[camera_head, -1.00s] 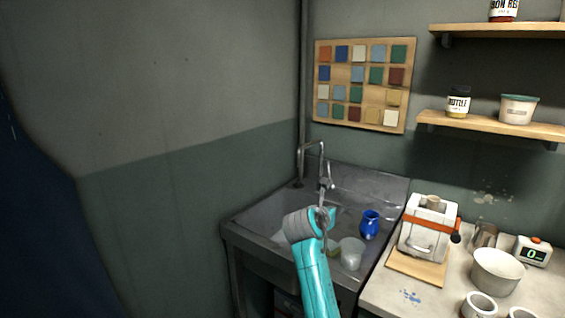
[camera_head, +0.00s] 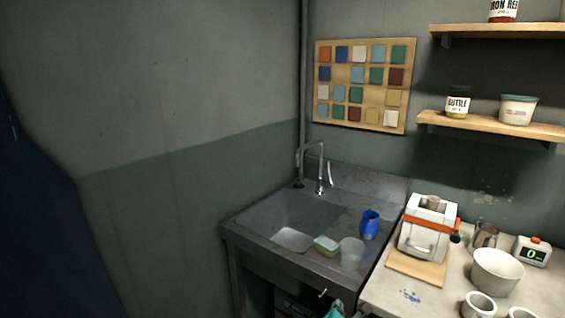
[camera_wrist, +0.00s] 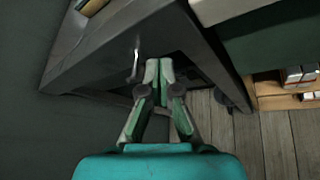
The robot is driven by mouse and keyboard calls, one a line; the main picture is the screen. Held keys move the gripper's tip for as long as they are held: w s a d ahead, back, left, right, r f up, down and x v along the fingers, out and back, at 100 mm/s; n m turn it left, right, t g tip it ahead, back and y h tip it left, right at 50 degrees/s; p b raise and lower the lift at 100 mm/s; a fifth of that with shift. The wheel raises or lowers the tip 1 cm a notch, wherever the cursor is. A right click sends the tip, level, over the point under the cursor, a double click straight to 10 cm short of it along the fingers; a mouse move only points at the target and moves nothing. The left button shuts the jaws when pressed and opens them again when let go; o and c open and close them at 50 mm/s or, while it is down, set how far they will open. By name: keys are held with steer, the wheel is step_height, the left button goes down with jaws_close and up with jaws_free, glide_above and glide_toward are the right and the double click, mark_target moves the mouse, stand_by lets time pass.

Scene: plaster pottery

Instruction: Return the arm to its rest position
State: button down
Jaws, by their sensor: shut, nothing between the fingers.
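My gripper (camera_wrist: 158,72) shows in the wrist view with its two fingers together and nothing between them. It points toward the front of the dark sink unit (camera_wrist: 75,62), close to a small metal hook or handle (camera_wrist: 134,66) on it; I cannot tell whether they touch.
A faucet (camera_head: 310,165), a blue jug (camera_head: 370,224), a sponge (camera_head: 326,244) and a translucent cup (camera_head: 351,252) are at the sink. The counter to the right holds a white press-like device (camera_head: 428,230), a bowl (camera_head: 496,270) and a timer (camera_head: 532,251). Wooden floor (camera_wrist: 275,140) is clear.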

steer(key=s+d+f+m+y, duration=0.1)
steer(key=s+f+m, duration=0.3)
steer(key=s, duration=0.7)
steer(key=s+f+m+y, duration=0.1)
steer(key=s+f+m, duration=0.25)
steer(key=s, duration=0.65)
steer(key=s+d+f+m+y, duration=0.1)
steer(key=s+f+m, duration=0.3)
steer(key=s, duration=0.7)
steer(key=s+r+m, duration=0.7)
steer(key=s, duration=0.6)
steer(key=s+r+m+t, duration=0.1)
steer(key=s+r+m, duration=0.6)
steer(key=s, duration=0.6)
steer(key=shift+d+r, duration=0.25)
steer(key=shift+d, duration=0.1)
